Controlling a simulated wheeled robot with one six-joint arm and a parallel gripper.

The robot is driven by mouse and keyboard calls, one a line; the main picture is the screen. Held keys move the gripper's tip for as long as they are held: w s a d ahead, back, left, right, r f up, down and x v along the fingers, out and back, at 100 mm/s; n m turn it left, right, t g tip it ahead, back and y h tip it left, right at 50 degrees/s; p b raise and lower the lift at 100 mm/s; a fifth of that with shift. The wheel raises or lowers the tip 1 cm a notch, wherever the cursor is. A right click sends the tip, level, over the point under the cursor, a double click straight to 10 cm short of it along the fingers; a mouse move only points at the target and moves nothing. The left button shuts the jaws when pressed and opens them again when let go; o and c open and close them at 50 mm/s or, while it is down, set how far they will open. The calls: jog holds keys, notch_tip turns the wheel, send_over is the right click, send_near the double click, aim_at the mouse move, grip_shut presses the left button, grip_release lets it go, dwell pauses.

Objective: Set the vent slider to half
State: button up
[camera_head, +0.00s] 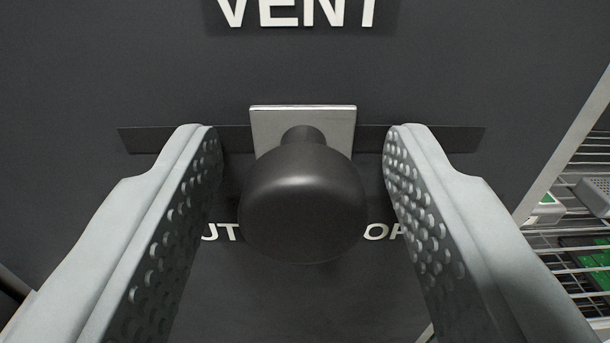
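The vent slider has a round black knob (302,205) on a square metal plate (303,121). The plate sits near the middle of a dark horizontal slot (455,138) in a dark grey panel. White "VENT" lettering (297,12) is above it. Below the slot, partly hidden lettering shows "UT" at left and "OP" at right of the knob. My gripper (298,140) is open, with one perforated finger on each side of the knob. A gap shows between the knob and each finger.
At the right, beyond the panel's edge, a wire rack (580,250) holds small items, including a grey box (595,195) and a green board (590,262). The panel around the slider is flat and clear.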

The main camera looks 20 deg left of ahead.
jog(key=v, duration=1.7)
jog(key=shift+s, duration=0.15)
jog(key=s+a+f+m+g+h, duration=0.1)
jog(key=s+a+f+g+h, duration=0.15)
jog(key=a, duration=0.65)
jog(key=s+a+f+m+g+h, duration=0.1)
jog(key=s+a+f+m+g, duration=0.15)
jog(key=a, duration=0.75)
jog(key=s+a+r+t+h, duration=0.1)
jog(key=s+a+t, duration=0.1)
jog(key=s+a, duration=0.4)
jog(key=s+a+r+t+h, duration=0.1)
jog(key=s+a, duration=0.4)
jog(key=s, duration=0.5)
jog(key=shift+s+a+r+t+h, duration=0.15)
jog(key=shift+a+r+t+h, duration=0.3)
jog(key=shift+t, duration=0.75)
jog(key=shift+m, duration=0.25)
